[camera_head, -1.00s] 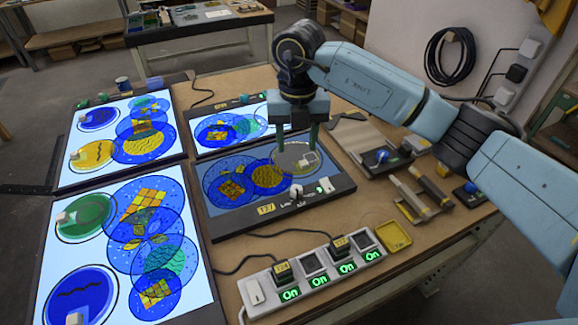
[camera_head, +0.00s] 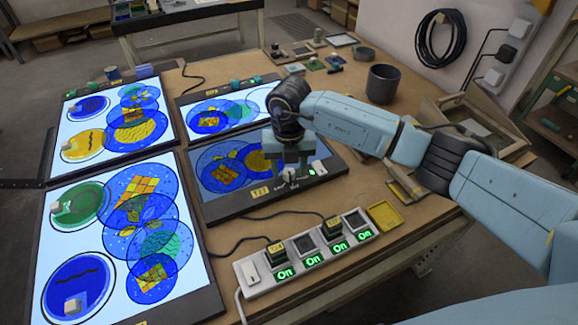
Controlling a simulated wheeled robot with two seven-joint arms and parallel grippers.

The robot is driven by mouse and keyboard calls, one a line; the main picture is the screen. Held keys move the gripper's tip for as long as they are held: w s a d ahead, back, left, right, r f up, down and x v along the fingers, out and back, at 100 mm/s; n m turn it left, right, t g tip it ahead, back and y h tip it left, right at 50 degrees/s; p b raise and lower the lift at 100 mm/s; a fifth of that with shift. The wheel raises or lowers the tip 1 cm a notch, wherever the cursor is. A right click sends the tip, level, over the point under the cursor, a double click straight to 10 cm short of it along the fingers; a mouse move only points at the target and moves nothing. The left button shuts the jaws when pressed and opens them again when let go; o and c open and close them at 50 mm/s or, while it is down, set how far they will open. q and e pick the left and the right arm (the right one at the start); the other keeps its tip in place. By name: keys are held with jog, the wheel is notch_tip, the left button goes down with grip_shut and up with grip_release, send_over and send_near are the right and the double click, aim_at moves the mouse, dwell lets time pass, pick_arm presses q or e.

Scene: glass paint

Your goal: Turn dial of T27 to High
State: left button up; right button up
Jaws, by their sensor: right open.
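The T27 light panel (camera_head: 226,205) lies on the table with a dim blue surface carrying round glass pieces. Its yellow label (camera_head: 260,191) is on the front edge. My left gripper is not in view.
A white power strip (camera_head: 308,262) with several green "On" displays lies in front of the panel. A yellow tray (camera_head: 384,215) is right of it. Bright panels (camera_head: 190,268) fill the left side. A dark cup (camera_head: 381,84) stands behind my right arm.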

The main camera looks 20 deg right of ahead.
jog(key=c, duration=1)
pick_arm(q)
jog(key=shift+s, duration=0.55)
